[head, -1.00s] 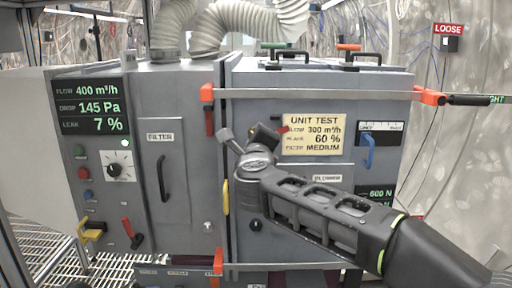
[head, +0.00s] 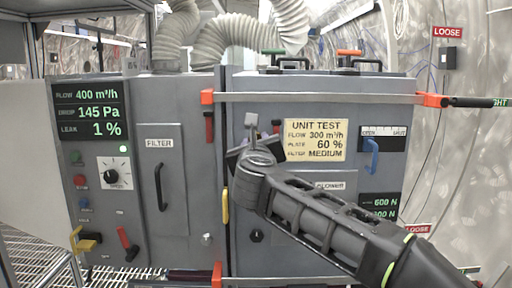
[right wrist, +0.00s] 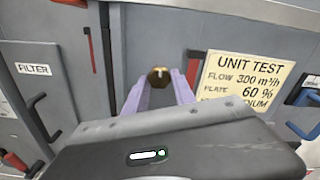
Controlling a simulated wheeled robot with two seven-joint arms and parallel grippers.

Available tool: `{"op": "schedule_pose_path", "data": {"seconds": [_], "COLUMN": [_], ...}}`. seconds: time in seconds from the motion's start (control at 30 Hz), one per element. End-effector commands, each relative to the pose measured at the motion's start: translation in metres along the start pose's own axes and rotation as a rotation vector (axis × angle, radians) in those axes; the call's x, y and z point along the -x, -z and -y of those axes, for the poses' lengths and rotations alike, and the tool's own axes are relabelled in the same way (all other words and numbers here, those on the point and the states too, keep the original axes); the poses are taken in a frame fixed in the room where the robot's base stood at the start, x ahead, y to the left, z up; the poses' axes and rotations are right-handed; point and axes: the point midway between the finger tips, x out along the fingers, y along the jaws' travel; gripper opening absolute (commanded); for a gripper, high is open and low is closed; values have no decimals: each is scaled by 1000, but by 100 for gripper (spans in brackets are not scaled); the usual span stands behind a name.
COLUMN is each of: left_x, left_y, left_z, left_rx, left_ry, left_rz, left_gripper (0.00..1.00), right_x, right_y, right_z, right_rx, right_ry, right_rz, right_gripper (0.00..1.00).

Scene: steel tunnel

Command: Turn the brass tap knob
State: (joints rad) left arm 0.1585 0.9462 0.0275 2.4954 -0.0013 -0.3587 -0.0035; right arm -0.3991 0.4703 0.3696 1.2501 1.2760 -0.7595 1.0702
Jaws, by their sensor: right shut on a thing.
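The brass tap knob (right wrist: 158,77) shows in the right wrist view, on the grey door panel left of the UNIT TEST plate. My right gripper (right wrist: 159,80) has its pale fingers on either side of the knob and is shut on it. In the head view my right gripper (head: 263,125) is at the panel beside the yellow UNIT TEST plate (head: 315,140), and the knob is hidden behind it. My left gripper is in neither view.
A steel bar (head: 310,97) with orange ends crosses above the gripper. A blue handle (head: 372,155) is right of the plate, and a yellow handle (head: 225,205) is at the door seam. The display (head: 91,108) reads LEAK 1 %. A FILTER door (head: 162,190) is at left.

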Motion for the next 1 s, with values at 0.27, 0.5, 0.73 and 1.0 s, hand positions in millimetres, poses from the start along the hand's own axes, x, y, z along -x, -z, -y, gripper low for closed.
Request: {"op": "schedule_pose_path", "data": {"seconds": [0.27,0.5,0.73,1.0], "left_x": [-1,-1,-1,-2], "left_y": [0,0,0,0], "left_z": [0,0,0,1], "left_rx": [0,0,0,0], "left_ry": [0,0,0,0], "left_rz": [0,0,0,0], "left_gripper": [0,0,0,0], "right_x": [-1,-1,0,2], "right_y": [3,3,2,1], "right_z": [-1,-1,-1,0], "right_rx": [-14,-12,-12,-13], "right_ry": [0,-1,-1,-1], "right_rz": [-6,-5,-3,-1], "right_gripper": [0,36,53,53]}}
